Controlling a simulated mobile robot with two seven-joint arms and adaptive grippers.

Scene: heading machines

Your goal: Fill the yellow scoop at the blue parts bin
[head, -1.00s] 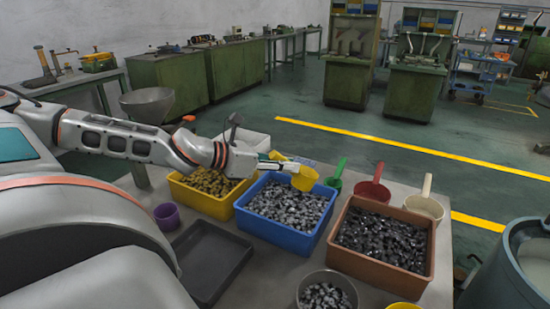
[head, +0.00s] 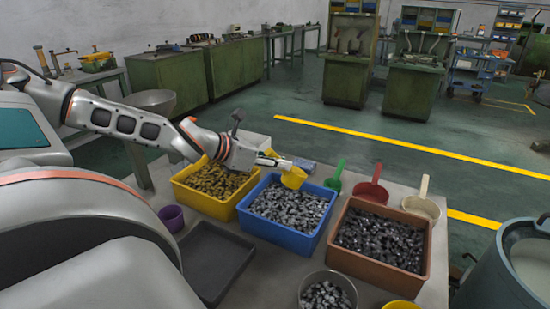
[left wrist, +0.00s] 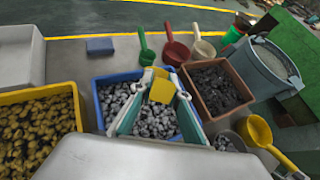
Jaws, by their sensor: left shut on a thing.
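The yellow scoop (head: 294,177) is in my left gripper (head: 276,163), over the far part of the blue parts bin (head: 272,236). The bin holds many grey metal parts. The left wrist view shows the scoop (left wrist: 161,90) between the two fingers of my left gripper (left wrist: 157,100), above the parts in the blue bin (left wrist: 103,79). No parts show clearly in the scoop, and I cannot tell whether its lip touches the parts. The fingers are shut on its handle, which is mostly hidden. My right gripper is out of view.
A yellow bin (head: 190,200) of brass parts stands left of the blue bin, a brown bin (head: 365,276) of dark parts right. Green (head: 335,177), red (head: 371,190) and cream (head: 422,203) scoops lie behind. A dark tray (head: 214,258) and a bowl (head: 328,279) are in front.

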